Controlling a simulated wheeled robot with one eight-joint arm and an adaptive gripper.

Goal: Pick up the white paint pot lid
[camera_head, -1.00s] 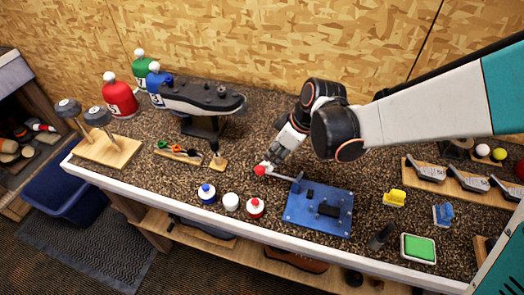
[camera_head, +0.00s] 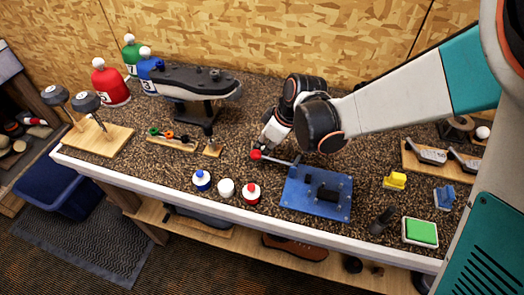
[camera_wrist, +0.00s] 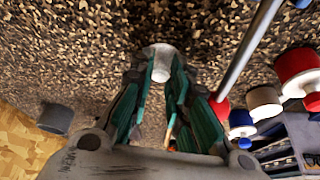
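My gripper (camera_head: 264,146) is low over the bench behind the small paint pots, close to a red ball. In the wrist view its teal fingertips (camera_wrist: 160,82) close in on both sides of a small white lid-like piece (camera_wrist: 158,60). The piece fills the gap and looks pinched, its wider end pointing away from the palm. The white paint pot (camera_head: 226,187) stands upright between the blue pot (camera_head: 201,180) and the red pot (camera_head: 251,193). It also shows at the right of the wrist view (camera_wrist: 264,101). The piece is not clear in the head view.
The red ball (camera_head: 256,155) ends a metal rod (camera_head: 278,160) beside the blue plate fixture (camera_head: 317,191). A shoe-shaped form on a stand (camera_head: 190,82) is at back left. A wooden tool rack (camera_head: 172,145) is left of the pots. A green pad (camera_head: 421,232) is at right front.

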